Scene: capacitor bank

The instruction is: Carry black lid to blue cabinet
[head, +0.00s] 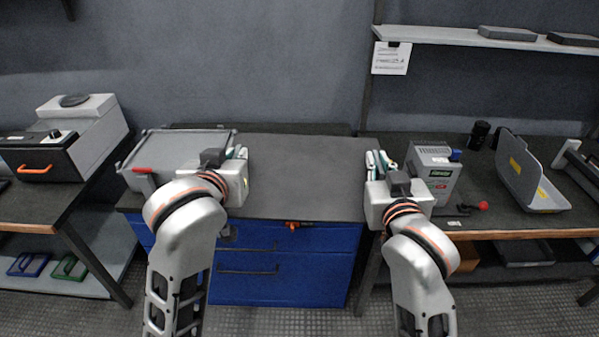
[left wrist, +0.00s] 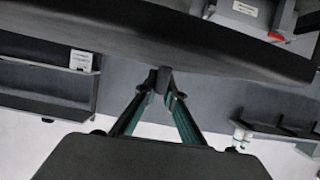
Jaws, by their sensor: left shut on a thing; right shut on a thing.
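The black lid (head: 305,175) is a wide, flat, dark panel in the middle of the head view. It spans between my two grippers over the top of the blue cabinet (head: 285,262). My left gripper (head: 241,153) is shut on the lid's left side, and my right gripper (head: 371,161) is shut on its right side. In the left wrist view the fingers (left wrist: 165,78) meet at the edge of the lid (left wrist: 140,38). I cannot tell whether the lid touches the cabinet top or hangs just above it.
A grey tray (head: 180,143) with a red handle is close beside my left gripper, over the cabinet's left part. A grey device (head: 435,165) stands close to my right gripper on the right bench. An open grey case (head: 522,178) is further right. A left bench holds a machine (head: 75,130).

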